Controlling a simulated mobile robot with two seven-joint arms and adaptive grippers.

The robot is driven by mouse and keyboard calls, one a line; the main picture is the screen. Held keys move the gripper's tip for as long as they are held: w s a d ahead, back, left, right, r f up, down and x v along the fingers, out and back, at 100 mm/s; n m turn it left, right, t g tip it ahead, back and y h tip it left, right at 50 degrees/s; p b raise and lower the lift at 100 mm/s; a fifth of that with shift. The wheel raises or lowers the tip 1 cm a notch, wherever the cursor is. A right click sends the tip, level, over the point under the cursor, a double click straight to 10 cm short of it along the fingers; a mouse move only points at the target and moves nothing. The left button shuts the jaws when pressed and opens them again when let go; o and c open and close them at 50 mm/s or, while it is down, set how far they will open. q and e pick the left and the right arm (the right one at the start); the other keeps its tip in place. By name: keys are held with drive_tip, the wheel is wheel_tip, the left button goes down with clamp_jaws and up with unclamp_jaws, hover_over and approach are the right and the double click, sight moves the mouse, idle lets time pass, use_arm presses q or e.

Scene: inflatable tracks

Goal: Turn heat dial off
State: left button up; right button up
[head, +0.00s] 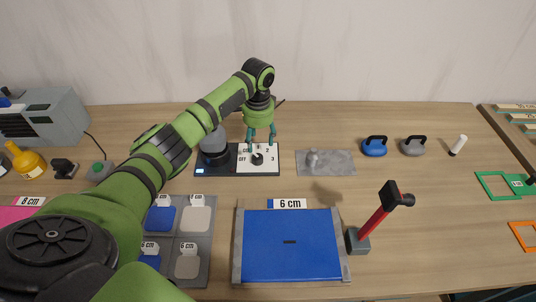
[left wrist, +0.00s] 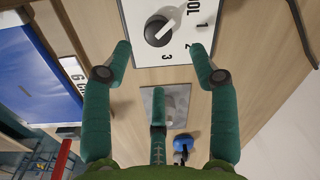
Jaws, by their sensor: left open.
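The heat dial is a black knob (head: 257,159) on a white panel (head: 246,170) marked with numbers. In the left wrist view the knob (left wrist: 159,30) has a pale line across it, and 1, 2 and 3 are readable around it. I cannot tell which end of the line is the pointer. My left gripper (head: 261,134) is open and empty, pointing down just above the dial. My right gripper is not in view.
A dark burner-like unit (head: 215,158) adjoins the panel on the left. A grey plate (head: 338,163) lies to its right, then blue (head: 374,147) and grey (head: 413,147) kettlebell-shaped objects. A blue board (head: 290,262) and a red-handled hammer (head: 377,222) are nearer.

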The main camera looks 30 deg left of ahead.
sight(258, 157)
use_arm(q)
drive_tip(key=shift+s+f, duration=0.1)
drive_tip(key=shift+f, duration=0.2)
wheel_tip(258, 157, down, 2)
drive_tip(key=shift+s+f+p, duration=0.1)
drive_tip(key=shift+p, duration=0.3)
wheel_tip(258, 157, down, 3)
drive_tip(key=shift+a+r, duration=0.1)
drive_tip(key=shift+r, duration=0.05)
drive_tip(key=shift+f, duration=1)
drive_tip(key=c, duration=1.2)
drive_tip(key=shift+o, duration=0.2)
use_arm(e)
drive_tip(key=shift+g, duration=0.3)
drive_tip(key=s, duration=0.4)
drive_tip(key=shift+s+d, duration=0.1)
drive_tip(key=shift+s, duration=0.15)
